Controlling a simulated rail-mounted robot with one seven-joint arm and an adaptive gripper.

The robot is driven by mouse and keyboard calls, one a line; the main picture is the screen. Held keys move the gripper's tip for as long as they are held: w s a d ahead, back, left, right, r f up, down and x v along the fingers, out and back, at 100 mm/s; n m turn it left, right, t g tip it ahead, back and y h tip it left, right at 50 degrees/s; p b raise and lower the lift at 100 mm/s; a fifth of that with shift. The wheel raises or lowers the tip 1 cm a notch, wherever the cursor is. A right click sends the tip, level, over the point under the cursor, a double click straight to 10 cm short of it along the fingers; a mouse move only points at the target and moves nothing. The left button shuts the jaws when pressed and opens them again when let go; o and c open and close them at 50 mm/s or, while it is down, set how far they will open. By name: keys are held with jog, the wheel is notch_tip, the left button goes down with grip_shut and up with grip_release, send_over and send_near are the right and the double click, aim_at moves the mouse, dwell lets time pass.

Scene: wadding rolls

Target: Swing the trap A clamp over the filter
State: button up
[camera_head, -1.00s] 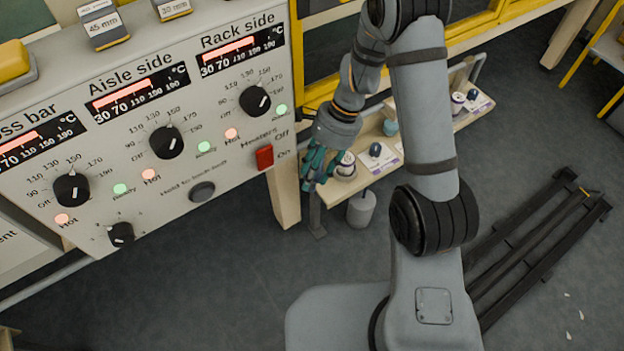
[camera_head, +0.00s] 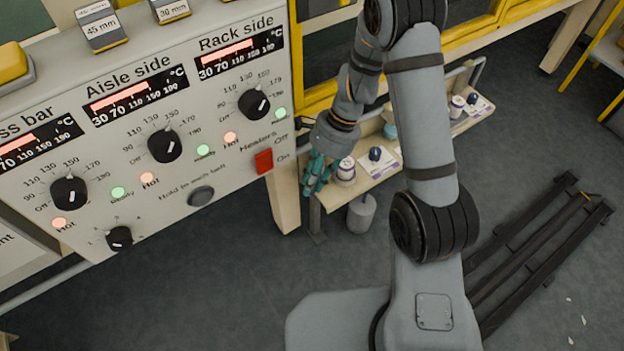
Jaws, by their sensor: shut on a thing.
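My gripper (camera_head: 317,177), with teal fingers, is at the near left end of a narrow wooden shelf, beside a white round fixture with a dark top (camera_head: 346,171). It is shut on a small part that the fingers hide; its place fits the trap A clamp. A dark rounded piece (camera_head: 376,154) sits on a white label card to the right. The filter cannot be made out, nor can the clamp's angle.
The shelf (camera_head: 368,182) also carries a blue-grey jar (camera_head: 390,130) and a second white fixture (camera_head: 457,103). A grey canister (camera_head: 361,213) hangs or stands below. A heater control panel (camera_head: 120,140) stands left. A dark frame (camera_head: 535,245) lies on the floor at right.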

jog(key=shift+a, duration=0.25)
grip_shut()
jog(key=shift+d, duration=0.1)
